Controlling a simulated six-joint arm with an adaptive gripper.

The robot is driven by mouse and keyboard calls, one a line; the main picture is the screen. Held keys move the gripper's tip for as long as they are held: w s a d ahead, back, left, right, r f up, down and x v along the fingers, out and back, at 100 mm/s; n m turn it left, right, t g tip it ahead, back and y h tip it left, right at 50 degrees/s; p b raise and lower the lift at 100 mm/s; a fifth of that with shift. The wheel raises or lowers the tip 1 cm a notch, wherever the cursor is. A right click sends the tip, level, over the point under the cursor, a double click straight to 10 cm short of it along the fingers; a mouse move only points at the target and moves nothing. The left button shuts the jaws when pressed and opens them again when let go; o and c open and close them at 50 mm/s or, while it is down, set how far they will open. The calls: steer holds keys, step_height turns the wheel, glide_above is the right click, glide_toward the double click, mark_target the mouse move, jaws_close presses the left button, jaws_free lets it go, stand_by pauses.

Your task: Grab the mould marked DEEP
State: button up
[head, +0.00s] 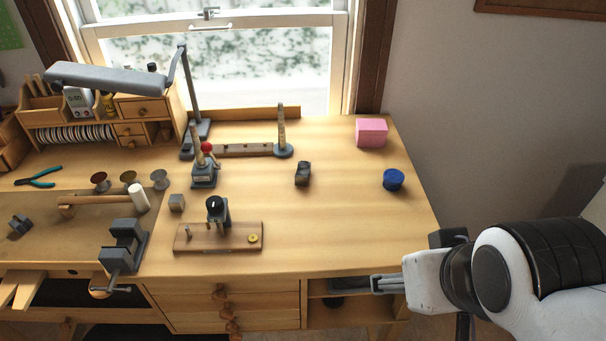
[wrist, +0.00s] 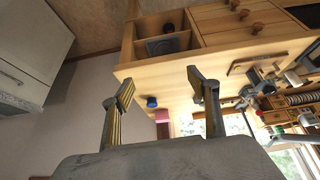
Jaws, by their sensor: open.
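Two things on the right of the bench could be moulds: a pink block (head: 371,133) at the back and a round blue piece (head: 393,180) nearer the right edge. No DEEP lettering is readable on either. My gripper (wrist: 162,91) is open and empty in the wrist view, its fingers wide apart. Beyond the fingers, the blue piece (wrist: 151,102) and the pink block (wrist: 162,116) show small between them, well out of reach.
A small dark metal block (head: 303,173) stands left of the blue piece. A wooden stand (head: 220,238), a small vise (head: 125,245) and a lamp (head: 110,79) fill the left side. An open shelf (head: 345,312) lies under the bench's right front. The right bench top is mostly clear.

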steer(key=w+d+r+n+t+h, duration=0.1)
steer(key=w+d+r+n+t, duration=0.15)
steer(key=w, duration=0.45)
steer(key=w+d+r+n+t+h, duration=0.1)
steer(key=w+d+r+n, duration=0.25)
steer(key=w, duration=0.35)
steer(key=w+d+r+n+t+h, duration=0.1)
steer(key=w+d+r+n, duration=0.1)
steer(key=w+r+n, duration=0.3)
steer(key=w+a+r+n+t+y, duration=0.1)
steer(key=w+r+n+t+y, duration=0.1)
steer(key=w+n, duration=0.55)
steer(key=w+a+r+n+t+y, duration=0.15)
steer(key=w+n, duration=0.25)
steer(key=w, duration=0.7)
steer(key=w+a+f+n+y, duration=0.2)
steer(key=w+a+n+y, duration=0.2)
steer(key=w+n, duration=0.25)
steer(key=n+g+y, duration=0.9)
steer(key=n+g, duration=0.2)
steer(key=n, duration=1.1)
glide_toward(303, 173)
steer(key=shift+w+a+r, duration=0.15)
steer(key=shift+w+r, duration=0.55)
steer(key=shift+s+f, duration=0.3)
steer(key=shift+x, duration=1.25)
